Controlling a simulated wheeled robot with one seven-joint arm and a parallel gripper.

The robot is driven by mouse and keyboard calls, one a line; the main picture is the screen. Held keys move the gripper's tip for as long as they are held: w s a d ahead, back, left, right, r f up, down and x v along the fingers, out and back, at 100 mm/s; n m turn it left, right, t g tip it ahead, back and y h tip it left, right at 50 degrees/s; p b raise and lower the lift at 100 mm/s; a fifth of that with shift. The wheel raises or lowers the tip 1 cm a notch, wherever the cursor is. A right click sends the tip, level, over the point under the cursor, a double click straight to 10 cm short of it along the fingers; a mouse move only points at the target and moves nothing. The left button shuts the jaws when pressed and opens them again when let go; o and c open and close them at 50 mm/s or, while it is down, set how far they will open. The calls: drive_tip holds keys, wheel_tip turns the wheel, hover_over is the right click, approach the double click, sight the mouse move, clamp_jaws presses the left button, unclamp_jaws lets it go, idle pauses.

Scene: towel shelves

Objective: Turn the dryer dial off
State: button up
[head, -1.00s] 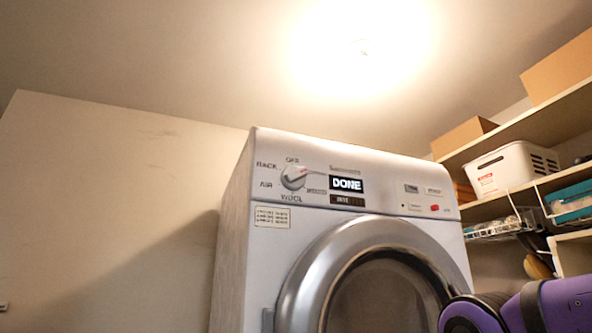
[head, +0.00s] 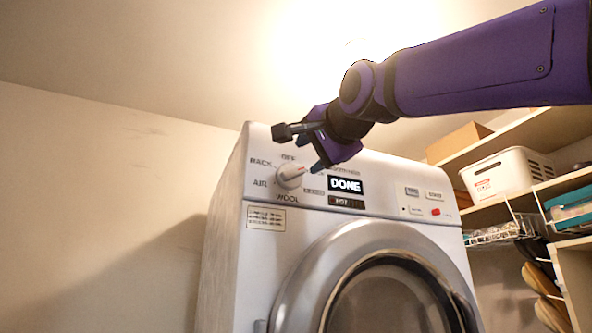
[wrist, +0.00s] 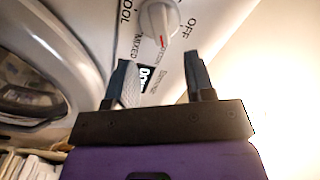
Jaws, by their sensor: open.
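The dryer dial (head: 291,175) is a round white knob with a raised grip on the dryer's front panel (head: 395,190). Labels OFF, RACK, AIR, WOOL and MIXED ring it. In the wrist view the dial (wrist: 160,20) shows a red mark at the near end of its grip, between the MIXED and OFF labels. My gripper (head: 312,153) is open and empty, close to the dial on its upper right. In the wrist view my gripper's two fingers (wrist: 158,62) point at the dial and stop short of it, apart from it.
The display (head: 345,185) right of the dial reads DONE. The round dryer door (head: 300,285) is below. Shelves with a white basket (head: 508,174) and a cardboard box (head: 458,141) stand at the right. The wall at the left is clear.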

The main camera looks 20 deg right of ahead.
sight(295, 173)
drive_tip(key=w, duration=0.8)
drive_tip(key=shift+c, duration=0.5)
clamp_jaws()
drive_tip(key=shift+n, duration=0.3)
drive_tip(key=n, duration=0.5)
drive_tip(key=shift+f+n, duration=0.1)
drive_tip(key=shift+n, duration=0.2)
drive_tip(key=n, duration=0.5)
drive_tip(key=shift+w, duration=0.1)
drive_tip(key=shift+n, duration=0.4)
